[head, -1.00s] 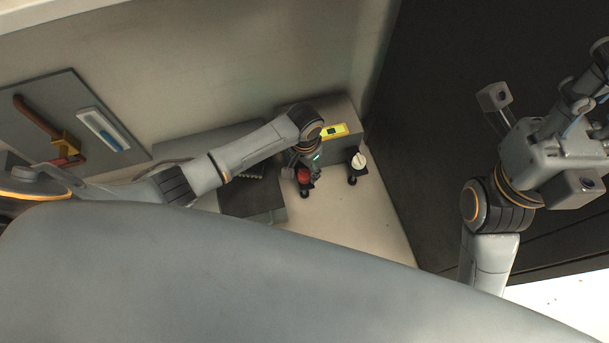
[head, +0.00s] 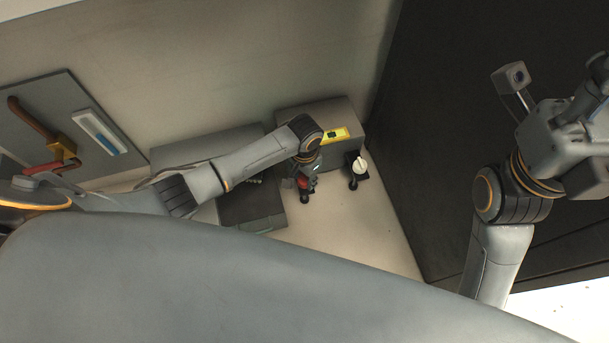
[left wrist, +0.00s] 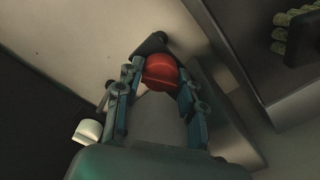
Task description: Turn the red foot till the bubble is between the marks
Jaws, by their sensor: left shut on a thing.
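The red foot (left wrist: 160,73) is a round red knob seen between my left fingers in the left wrist view. In the head view the red foot (head: 303,183) shows only partly, low at the front of a grey box (head: 296,117). My left gripper (left wrist: 158,82) is shut on it, one finger on each side. The yellow level (head: 335,135) sits on the grey box; its bubble and marks are too small to read. My right gripper (head: 590,130) is high at the right edge, partly cut off, its fingers not clear.
A white foot (head: 360,166) stands right of the red one; it also shows in the left wrist view (left wrist: 89,131). A dark cabinet (head: 460,110) is to the right. Pale floor (head: 345,225) lies clear in front.

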